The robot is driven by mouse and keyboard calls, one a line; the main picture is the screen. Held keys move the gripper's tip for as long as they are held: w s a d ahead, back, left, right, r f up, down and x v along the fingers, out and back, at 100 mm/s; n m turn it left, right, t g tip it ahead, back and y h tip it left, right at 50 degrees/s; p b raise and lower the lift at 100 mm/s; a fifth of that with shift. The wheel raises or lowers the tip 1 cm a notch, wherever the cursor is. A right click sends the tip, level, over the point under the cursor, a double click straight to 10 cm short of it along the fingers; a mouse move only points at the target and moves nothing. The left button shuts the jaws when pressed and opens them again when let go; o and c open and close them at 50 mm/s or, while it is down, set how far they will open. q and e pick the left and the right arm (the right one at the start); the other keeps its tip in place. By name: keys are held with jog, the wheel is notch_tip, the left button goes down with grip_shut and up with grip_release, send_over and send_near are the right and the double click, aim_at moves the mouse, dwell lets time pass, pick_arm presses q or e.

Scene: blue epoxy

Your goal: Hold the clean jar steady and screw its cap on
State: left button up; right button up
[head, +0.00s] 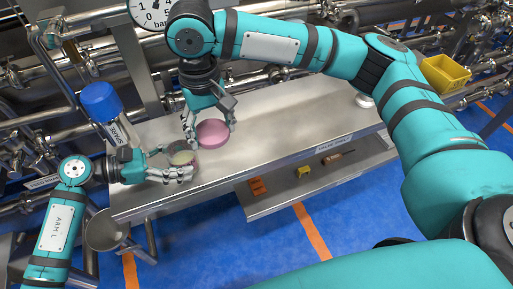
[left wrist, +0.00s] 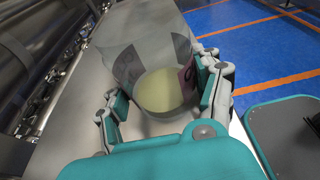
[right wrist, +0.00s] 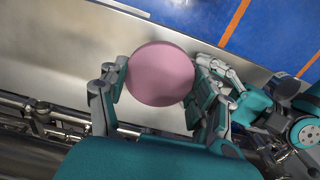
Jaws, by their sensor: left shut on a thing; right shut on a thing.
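The clear jar (head: 182,157) has pale yellow contents and stands at the left part of the steel bench. My left gripper (head: 171,165) is shut on it from the left. The left wrist view shows the see-through jar (left wrist: 158,85) between the fingers, with a dark pink label patch on its wall. The pink round cap (head: 213,134) is up and right of the jar, apart from it in the picture. My right gripper (head: 210,122) is shut on the cap, also seen in the right wrist view (right wrist: 160,74). Whether the cap touches the bench is unclear.
The steel bench (head: 300,110) is clear to the right, up to a small metal object (head: 364,100). A blue-lidded container (head: 100,100) is at left. Pipes run behind. A lower shelf holds orange pieces (head: 257,187), a yellow block (head: 303,171) and a tool (head: 338,157).

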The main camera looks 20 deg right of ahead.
jog(key=w+a+r, duration=0.3)
jog(key=a+r, duration=0.3)
jog(key=a, duration=0.1)
jog(key=shift+a+r, duration=0.2)
jog(key=shift+a, duration=0.15)
send_over(177, 143)
jog(key=shift+f, duration=2.8)
jog(key=shift+f, duration=1.45)
jog(key=o, duration=1.4)
jog(key=shift+c, duration=0.2)
jog(key=shift+r, duration=2.55)
